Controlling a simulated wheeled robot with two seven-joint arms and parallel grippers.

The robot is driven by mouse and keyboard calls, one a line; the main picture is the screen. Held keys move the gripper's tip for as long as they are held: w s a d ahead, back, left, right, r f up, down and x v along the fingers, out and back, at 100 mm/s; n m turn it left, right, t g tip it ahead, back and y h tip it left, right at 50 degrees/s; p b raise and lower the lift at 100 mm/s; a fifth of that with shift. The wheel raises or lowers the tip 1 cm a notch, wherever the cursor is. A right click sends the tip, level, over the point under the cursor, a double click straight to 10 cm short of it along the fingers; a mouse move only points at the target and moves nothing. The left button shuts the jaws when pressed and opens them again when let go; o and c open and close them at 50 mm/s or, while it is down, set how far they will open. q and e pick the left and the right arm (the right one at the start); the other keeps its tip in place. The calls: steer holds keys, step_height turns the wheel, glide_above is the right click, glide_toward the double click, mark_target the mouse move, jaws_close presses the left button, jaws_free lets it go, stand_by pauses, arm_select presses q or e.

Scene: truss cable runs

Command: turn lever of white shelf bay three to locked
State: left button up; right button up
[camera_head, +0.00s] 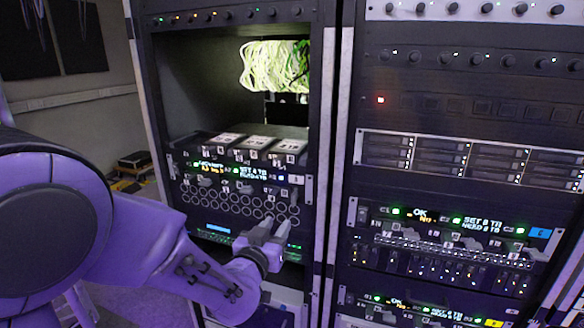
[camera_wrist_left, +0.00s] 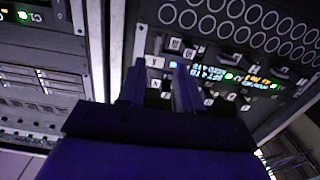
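My left gripper (camera_head: 274,230) reaches in from the left. Its two fingers are apart with nothing seen between them, in front of the left rack just below a panel of round rings (camera_head: 235,205). In the left wrist view the gripper (camera_wrist_left: 160,88) is also open, its tips near a lit panel (camera_wrist_left: 210,78) with small white tags. Three white-topped boxes (camera_head: 257,142) sit side by side on a shelf in the left rack, above the gripper, with small tags on their fronts. I cannot tell which part is the lever of bay three, or its position. My right gripper is not in view.
A bundle of pale green cables (camera_head: 275,66) hangs in the open bay above the boxes. A right rack (camera_head: 440,110) with lit panels stands beside the left one, past a light vertical post (camera_head: 325,130). Floor shows at far left.

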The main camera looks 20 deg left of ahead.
mark_target(293, 198)
arm_select(q)
steer(key=w+p, duration=0.1)
steer(key=w, duration=0.2)
steer(key=w+r+p, duration=0.1)
steer(key=w, duration=0.2)
steer(key=w+p, duration=0.1)
steer(key=w, duration=0.3)
steer(key=shift+w+d+r+p, duration=0.1)
steer(key=shift+d+r+p, duration=0.15)
steer(key=shift+r+p, duration=0.15)
steer(key=shift+w+f, duration=0.1)
steer(key=shift+w, duration=0.25)
jaws_close()
